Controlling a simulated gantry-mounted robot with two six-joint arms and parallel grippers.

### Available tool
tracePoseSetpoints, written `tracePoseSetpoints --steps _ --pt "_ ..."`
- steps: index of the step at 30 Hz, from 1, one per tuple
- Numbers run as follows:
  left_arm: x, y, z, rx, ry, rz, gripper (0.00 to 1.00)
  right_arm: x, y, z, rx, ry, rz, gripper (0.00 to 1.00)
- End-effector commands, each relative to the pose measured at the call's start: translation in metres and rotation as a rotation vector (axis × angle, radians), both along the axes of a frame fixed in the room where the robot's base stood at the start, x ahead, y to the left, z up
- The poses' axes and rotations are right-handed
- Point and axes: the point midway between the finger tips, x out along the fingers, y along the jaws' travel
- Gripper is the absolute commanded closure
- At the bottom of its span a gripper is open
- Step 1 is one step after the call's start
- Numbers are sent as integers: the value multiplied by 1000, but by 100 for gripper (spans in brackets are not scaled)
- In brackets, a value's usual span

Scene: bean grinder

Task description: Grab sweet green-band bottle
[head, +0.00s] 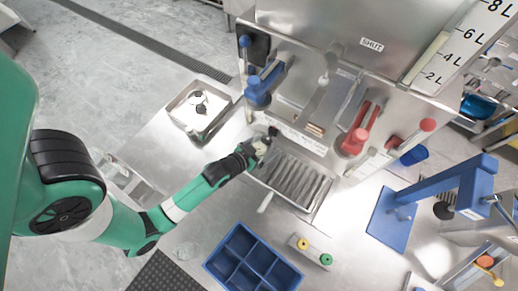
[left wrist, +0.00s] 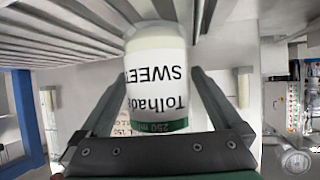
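The sweet bottle (left wrist: 156,60) fills the middle of the left wrist view. It has a white label with upside-down "SWEET" lettering and a green band (left wrist: 172,125) marked 250 ml. My left gripper (left wrist: 157,80) has a finger on each side of it, and both fingertips meet the bottle's edges. In the head view my left gripper (head: 264,144) is at the upper left corner of the slatted metal tray, beside the machine. The bottle is small and mostly hidden by the gripper there. My right gripper is not in view.
The slatted tray (head: 330,190) lies right of the gripper. The steel machine (head: 345,55) with blue and red levers rises behind. A square metal pan (head: 232,103), a blue divided box (head: 229,231) and a blue press stand (head: 384,226) are around.

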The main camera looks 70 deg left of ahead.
Motion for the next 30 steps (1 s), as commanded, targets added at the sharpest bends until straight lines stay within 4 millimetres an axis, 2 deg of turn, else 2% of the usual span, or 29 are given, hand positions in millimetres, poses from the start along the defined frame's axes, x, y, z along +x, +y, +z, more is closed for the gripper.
tracePoseSetpoints --steps 1,2,16,24,26,30 --pt "0 0 0 0 0 0 9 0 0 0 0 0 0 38" --pt "0 0 0 0 0 0 14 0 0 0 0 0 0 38" --pt "0 0 0 0 0 0 99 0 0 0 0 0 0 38" --pt "0 0 6 1 -3 0 100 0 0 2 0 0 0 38" --pt "0 0 13 2 -4 0 100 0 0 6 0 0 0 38" --pt "1 0 44 2 -6 0 100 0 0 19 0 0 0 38"
